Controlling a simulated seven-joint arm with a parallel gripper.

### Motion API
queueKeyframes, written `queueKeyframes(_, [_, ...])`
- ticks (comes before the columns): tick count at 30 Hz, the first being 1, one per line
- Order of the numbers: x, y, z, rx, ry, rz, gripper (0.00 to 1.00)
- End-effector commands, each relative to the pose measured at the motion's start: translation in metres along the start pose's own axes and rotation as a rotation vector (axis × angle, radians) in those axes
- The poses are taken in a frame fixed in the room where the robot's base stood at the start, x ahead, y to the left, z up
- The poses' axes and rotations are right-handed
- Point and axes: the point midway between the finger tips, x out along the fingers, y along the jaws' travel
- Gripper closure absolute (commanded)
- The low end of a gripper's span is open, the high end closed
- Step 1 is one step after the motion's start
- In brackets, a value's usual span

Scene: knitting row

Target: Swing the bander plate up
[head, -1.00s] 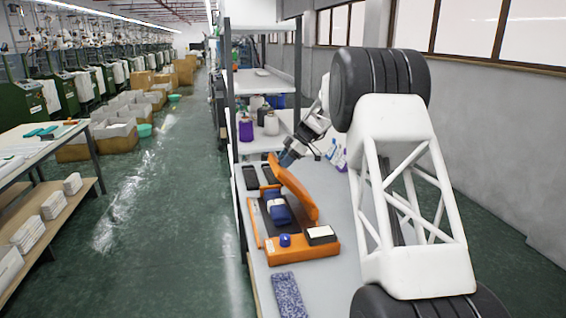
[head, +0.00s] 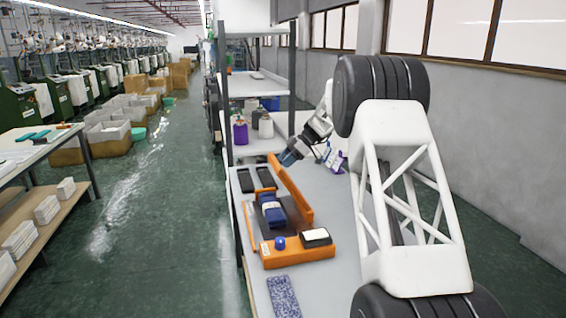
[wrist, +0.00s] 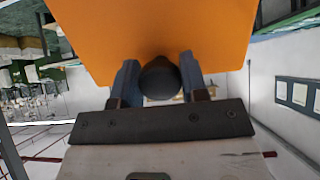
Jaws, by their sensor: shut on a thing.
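The orange bander plate (head: 292,192) stands steeply raised along the right side of the orange bander base (head: 300,258) in the head view. A folded dark blue bundle (head: 271,210) with a pale band lies on the bander's bed. My gripper (head: 288,157) is at the far upper end of the plate. In the wrist view my gripper (wrist: 158,80) is shut on a dark round knob (wrist: 160,79) at the edge of the orange plate (wrist: 155,30). The knob is hidden in the head view.
The bander is on a grey table (head: 340,210). Two black trays (head: 256,179) lie behind it, and a speckled blue folded piece (head: 283,296) lies in front. Yarn cones (head: 253,127) stand on the shelf behind.

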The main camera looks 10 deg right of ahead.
Motion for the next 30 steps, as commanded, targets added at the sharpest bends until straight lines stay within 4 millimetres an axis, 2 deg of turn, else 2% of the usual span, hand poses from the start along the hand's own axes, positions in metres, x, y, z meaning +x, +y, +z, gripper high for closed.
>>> queueKeyframes(17, [-0.005, 0.000, 0.002, 0.000, 0.021, 0.000, 0.77])
queueKeyframes(30, [-0.021, 0.000, 0.012, 0.002, 0.096, 0.000, 0.77])
